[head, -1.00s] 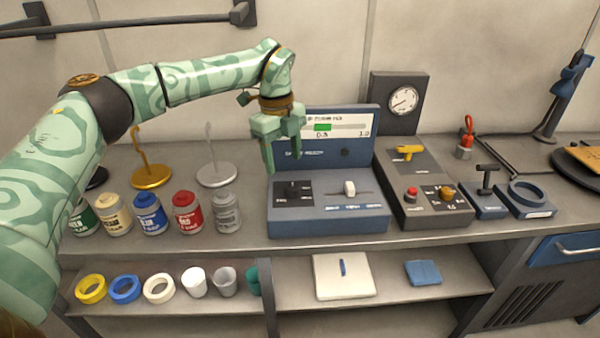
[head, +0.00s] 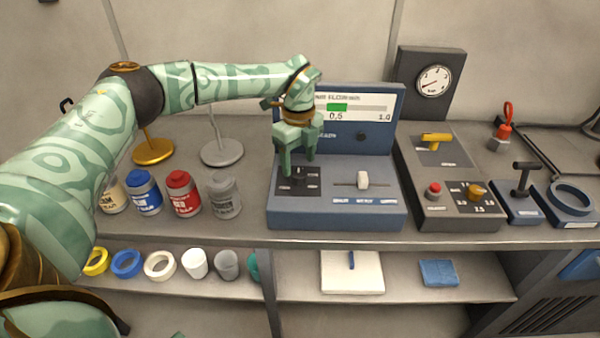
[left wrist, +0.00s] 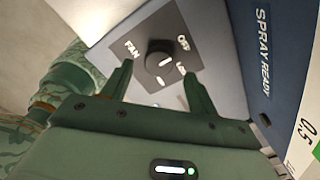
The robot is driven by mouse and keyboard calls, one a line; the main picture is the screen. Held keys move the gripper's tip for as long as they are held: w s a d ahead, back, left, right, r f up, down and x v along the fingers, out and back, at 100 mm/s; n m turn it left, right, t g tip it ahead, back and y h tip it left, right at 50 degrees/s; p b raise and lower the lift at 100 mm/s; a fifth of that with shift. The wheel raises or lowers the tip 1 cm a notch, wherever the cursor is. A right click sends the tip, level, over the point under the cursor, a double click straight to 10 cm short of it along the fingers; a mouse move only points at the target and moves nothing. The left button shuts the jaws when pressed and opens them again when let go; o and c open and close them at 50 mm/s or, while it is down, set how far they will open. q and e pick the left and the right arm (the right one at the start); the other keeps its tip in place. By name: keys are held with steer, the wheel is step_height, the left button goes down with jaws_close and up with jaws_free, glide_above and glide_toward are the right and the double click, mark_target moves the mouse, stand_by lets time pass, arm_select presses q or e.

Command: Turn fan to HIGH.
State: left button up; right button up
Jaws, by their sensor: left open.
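The fan knob (head: 297,175) is a black dial on a dark panel at the left of the blue spray console (head: 335,215). In the left wrist view the fan knob (left wrist: 161,60) has a white pointer mark, with FAN, OFF and what looks like LOW printed around it. A further label below is partly hidden. My left gripper (head: 297,165) is open, pointing down just above the knob, its fingers on either side of it. In the left wrist view the left gripper (left wrist: 157,70) shows a gap between its fingertips and the knob. My right gripper is not in view.
A white slider (head: 362,180) sits on the console right of the knob. The console's upright display (head: 345,140) stands close behind the gripper. Paint jars (head: 183,194) stand left. A grey control box (head: 450,212) with a red button and yellow handle stands right.

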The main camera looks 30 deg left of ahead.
mark_target(298, 173)
arm_select(q)
steer(key=shift+f+b, duration=0.3)
steer(key=shift+f, duration=1.5)
steer(key=shift+c, duration=0.3)
steer(key=c, duration=0.9)
steer(key=shift+c, duration=0.2)
